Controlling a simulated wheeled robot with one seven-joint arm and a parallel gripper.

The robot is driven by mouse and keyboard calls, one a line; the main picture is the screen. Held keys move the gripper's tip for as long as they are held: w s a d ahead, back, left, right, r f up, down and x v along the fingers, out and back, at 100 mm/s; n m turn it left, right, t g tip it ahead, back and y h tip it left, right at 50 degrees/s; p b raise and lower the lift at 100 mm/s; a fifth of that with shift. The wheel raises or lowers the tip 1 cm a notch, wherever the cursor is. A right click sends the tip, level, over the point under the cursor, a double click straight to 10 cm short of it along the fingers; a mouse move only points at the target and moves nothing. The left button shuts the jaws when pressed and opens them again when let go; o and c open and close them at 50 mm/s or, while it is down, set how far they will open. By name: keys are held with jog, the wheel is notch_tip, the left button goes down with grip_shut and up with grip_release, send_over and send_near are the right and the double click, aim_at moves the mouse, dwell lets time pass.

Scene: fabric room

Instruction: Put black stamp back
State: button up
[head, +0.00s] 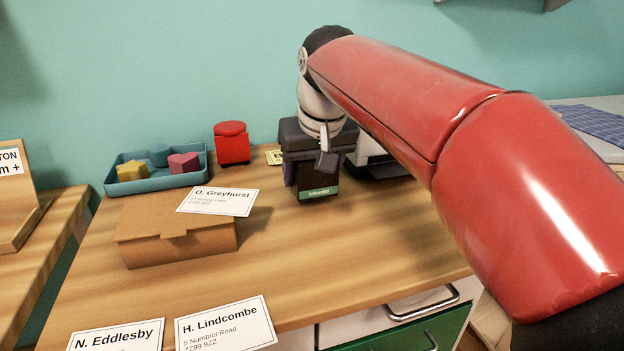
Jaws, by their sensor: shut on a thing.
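My gripper (318,153) is over the back middle of the wooden desk, at the end of the red arm, seen from behind. It is shut on a dark thing, which I take to be the black stamp; the hand hides most of it and its outline is hard to separate from the jaws. A dark block face with a green lettered strip (318,193) shows low between the jaws. I cannot tell whether it touches the desk. A red stamp (231,143) stands upright to the left.
A blue tray (157,184) with several coloured shapes stands at the back left. A cardboard box (176,243) with a Greyhurst card (217,201) lies in front. Two address cards lie at the front edge. A pale device (372,152) is partly hidden behind my arm. The desk's right middle is clear.

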jog(key=shift+f, duration=0.6)
jog(key=shift+f, duration=0.25)
jog(key=o, duration=1)
jog(key=shift+r, duration=0.1)
jog(key=shift+s+r, duration=0.1)
jog(key=shift+r, duration=0.45)
jog(key=p+v, duration=0.2)
jog(key=v, duration=0.9)
jog(key=shift+s+d+r, duration=0.1)
jog(key=shift+s, duration=0.1)
